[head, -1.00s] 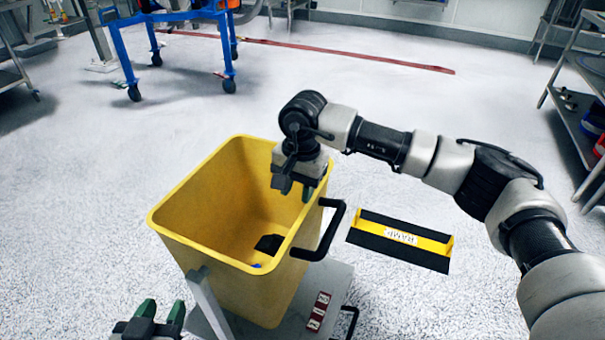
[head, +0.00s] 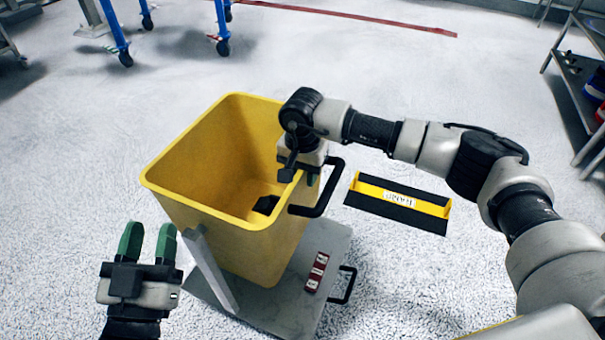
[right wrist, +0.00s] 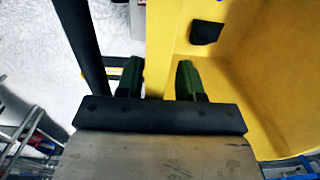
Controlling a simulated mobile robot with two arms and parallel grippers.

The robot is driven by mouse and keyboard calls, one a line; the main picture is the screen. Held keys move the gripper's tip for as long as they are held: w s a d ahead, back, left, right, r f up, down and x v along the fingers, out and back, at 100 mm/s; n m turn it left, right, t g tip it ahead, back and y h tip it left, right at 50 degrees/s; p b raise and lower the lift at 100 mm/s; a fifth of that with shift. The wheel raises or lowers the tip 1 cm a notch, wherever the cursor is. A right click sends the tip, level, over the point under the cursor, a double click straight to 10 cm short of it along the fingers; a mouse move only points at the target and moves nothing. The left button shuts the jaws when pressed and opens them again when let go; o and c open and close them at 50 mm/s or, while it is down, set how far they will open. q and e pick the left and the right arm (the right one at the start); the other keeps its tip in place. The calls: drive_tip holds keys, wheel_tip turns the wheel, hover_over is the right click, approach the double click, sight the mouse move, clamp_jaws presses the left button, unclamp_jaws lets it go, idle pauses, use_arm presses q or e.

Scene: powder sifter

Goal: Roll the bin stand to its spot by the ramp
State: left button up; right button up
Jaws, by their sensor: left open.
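The bin stand is a yellow bin (head: 225,222) on a grey wheeled base (head: 335,245) with a red and white label. It also shows in the right wrist view (right wrist: 265,95). A black handle (head: 325,195) is on the bin's right side. The yellow and black ramp (head: 400,203) lies on the floor to the right. My right gripper (head: 305,180) is at the bin's right rim. In the right wrist view its fingers (right wrist: 160,80) stand on either side of the yellow wall; contact is unclear. My left gripper (head: 148,243) is open and empty, left of the bin.
A dark object (head: 266,204) lies inside the bin. A blue wheeled frame (head: 222,25) stands at the back left, and a metal shelf (head: 575,75) at the right. A red line (head: 370,20) crosses the floor at the back. The floor around the bin is mostly clear.

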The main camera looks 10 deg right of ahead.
clamp_jaws()
drive_tip(key=shift+s+d+f, duration=0.15)
drive_tip(key=shift+s+f, duration=0.05)
idle(1.3)
